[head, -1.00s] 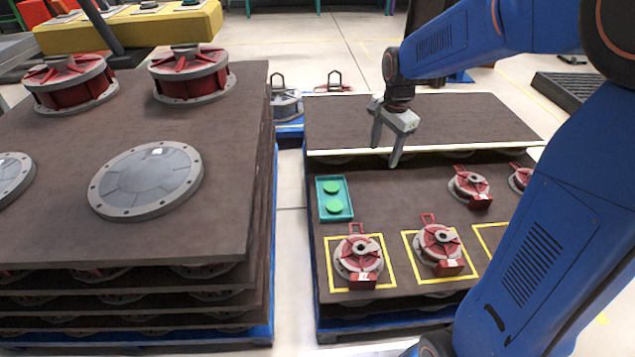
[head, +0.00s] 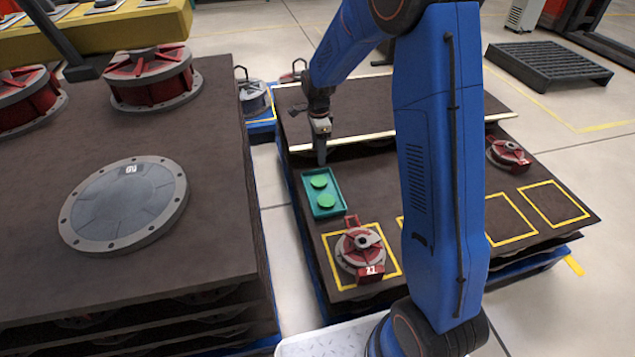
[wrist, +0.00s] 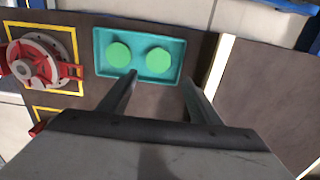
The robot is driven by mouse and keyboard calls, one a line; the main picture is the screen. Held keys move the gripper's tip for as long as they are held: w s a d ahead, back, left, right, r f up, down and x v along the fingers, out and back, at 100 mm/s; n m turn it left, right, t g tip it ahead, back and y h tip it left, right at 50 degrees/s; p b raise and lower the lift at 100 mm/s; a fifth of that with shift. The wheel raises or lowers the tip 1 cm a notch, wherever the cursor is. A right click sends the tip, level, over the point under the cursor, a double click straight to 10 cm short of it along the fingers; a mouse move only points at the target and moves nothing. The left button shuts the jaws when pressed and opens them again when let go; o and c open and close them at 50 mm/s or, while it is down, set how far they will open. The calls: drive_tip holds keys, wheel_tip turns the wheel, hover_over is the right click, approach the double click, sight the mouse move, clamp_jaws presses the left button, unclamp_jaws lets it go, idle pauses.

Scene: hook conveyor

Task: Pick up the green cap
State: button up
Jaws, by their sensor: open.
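Two round green caps lie in a small teal tray (head: 309,206) on the brown pallet top. In the head view one green cap (head: 319,181) is farther back and the other green cap (head: 325,202) is nearer. The wrist view shows a left green cap (wrist: 119,55) and a right green cap (wrist: 159,60) in the tray (wrist: 101,36). My gripper (head: 321,157) is above the board just behind the tray. In the wrist view my gripper (wrist: 160,78) has its fingers spread and empty, with the tips near the tray's edge, apart from the caps.
A red and grey valve-like part (head: 360,252) sits in a yellow square just in front of the tray. A raised board with a pale edge (head: 355,142) lies behind it. A tall stack with a grey disc (head: 125,203) stands to the left.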

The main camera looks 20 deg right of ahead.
hover_over(319, 181)
drive_tip(key=f, duration=0.8)
drive_tip(key=shift+w, duration=0.3)
drive_tip(key=shift+s+f, duration=0.2)
drive_tip(key=shift+f, duration=2.4)
drive_tip(key=c, duration=0.8)
